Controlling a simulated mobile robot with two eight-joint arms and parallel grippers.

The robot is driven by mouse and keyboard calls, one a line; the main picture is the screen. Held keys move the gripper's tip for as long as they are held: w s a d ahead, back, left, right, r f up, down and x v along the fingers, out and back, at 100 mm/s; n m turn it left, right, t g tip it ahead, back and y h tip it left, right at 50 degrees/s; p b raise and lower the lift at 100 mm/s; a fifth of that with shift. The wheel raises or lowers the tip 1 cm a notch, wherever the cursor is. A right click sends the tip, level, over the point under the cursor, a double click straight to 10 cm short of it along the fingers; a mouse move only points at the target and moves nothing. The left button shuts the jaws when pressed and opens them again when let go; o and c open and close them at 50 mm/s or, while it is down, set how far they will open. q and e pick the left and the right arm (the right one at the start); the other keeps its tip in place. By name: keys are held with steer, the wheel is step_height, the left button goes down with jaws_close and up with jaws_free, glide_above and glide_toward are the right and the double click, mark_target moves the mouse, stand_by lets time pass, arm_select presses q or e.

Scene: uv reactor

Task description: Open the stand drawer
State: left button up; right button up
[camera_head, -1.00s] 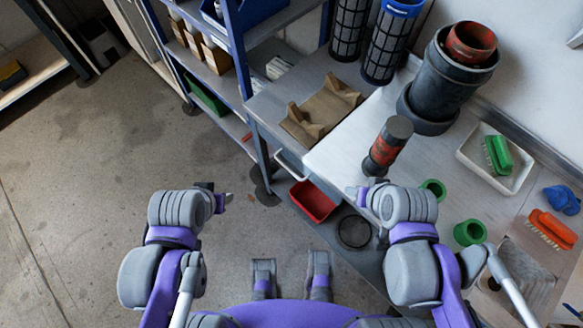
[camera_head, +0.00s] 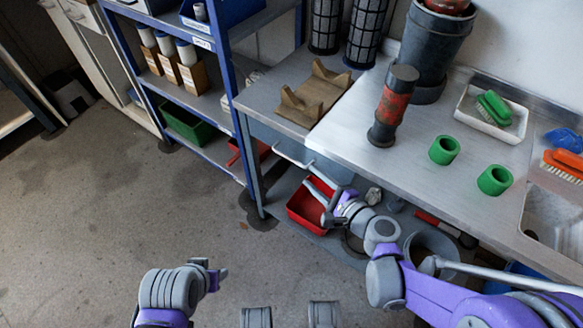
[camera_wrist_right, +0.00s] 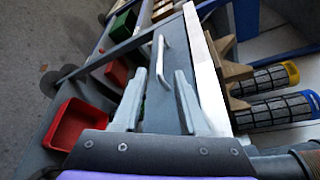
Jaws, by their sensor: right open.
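The stand drawer (camera_head: 330,166) has a plain grey front under the left part of the workbench and looks shut. Its light bar handle (camera_head: 292,155) sticks out toward the floor side. The right wrist view shows the drawer front (camera_wrist_right: 168,112) and the handle (camera_wrist_right: 160,62) upright in the picture. My right gripper (camera_head: 322,197) is open and empty in front of the drawer. In the wrist view its two fingers (camera_wrist_right: 160,73) point at the handle, which lies just beyond the tips, between them. My left gripper (camera_head: 216,276) hangs low over the floor, away from the bench; its jaws are unclear.
A wooden stand (camera_head: 314,94) sits on the bench top above the drawer. A red and black cylinder (camera_head: 391,105) and green rings (camera_head: 444,150) stand to its right. A red bin (camera_head: 308,208) is below the drawer. A blue shelf rack (camera_head: 238,130) stands left; floor (camera_head: 110,220) is clear.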

mark_target(292, 159)
steer(key=b+x, duration=0.1)
steer(key=x, duration=0.9)
steer(key=shift+w+b, duration=0.15)
steer(key=shift+b, duration=0.25)
jaws_close()
stand_by(0.8)
